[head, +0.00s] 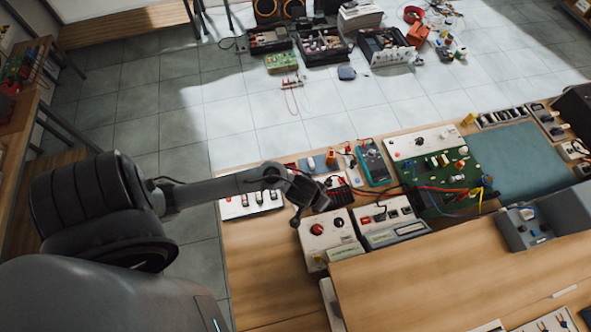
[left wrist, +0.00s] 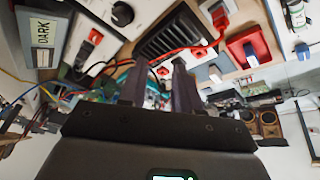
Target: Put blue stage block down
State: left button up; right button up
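My left gripper (head: 309,208) hangs over the left part of the wooden bench, just above a white control box with a red knob (head: 330,235). In the left wrist view its two dark fingers (left wrist: 160,75) stand apart, with no block visible between them. Small blue block-like pieces show in the left wrist view: one (left wrist: 214,73) by a white panel, one (left wrist: 250,54) at a red part, and one (left wrist: 302,51) farther right. I cannot tell which is the blue stage block. A flat blue piece (head: 312,164) lies behind my gripper in the head view. My right gripper is out of view.
A white switch panel (head: 251,204) lies left of my gripper. A second control box (head: 390,221) and a green circuit board (head: 455,178) with wires stand to the right. Bare wood (head: 262,265) is free at the bench's left front. A raised wooden board (head: 450,275) fills the front right.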

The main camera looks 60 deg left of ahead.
pick_arm(q)
jog(key=s+d+r+m, duration=0.2)
jog(key=s+r, duration=0.3)
jog(key=s+d+r+m+g, duration=0.1)
jog(key=s+r+m, duration=0.2)
jog(key=s+r, duration=0.3)
jog(key=shift+d+m, duration=0.3)
jog(key=shift+d, duration=0.1)
